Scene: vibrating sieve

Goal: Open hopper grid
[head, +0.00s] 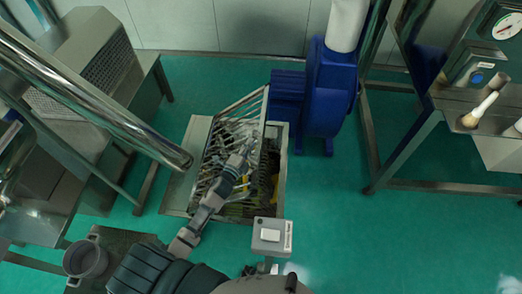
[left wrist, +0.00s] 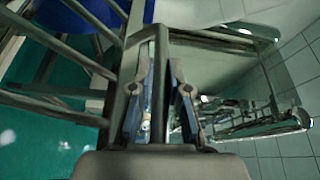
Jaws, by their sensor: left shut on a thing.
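The metal hopper (head: 175,192) stands on the floor in the middle of the head view. Its barred grid (head: 214,160) is tilted up, with its right side raised and the dark inside of the hopper showing at the right. My left gripper (head: 247,148) reaches over the grid and is shut on a bar near its raised side. In the left wrist view, the two fingers (left wrist: 160,100) stand on either side of a metal grid bar (left wrist: 161,70). My right gripper is in neither view.
A blue machine (head: 325,95) stands just behind the hopper at the right. A small box with a white button (head: 270,236) is in front. A metal frame shelf (head: 440,187) stands at the right, with green floor (head: 390,240) clear before it.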

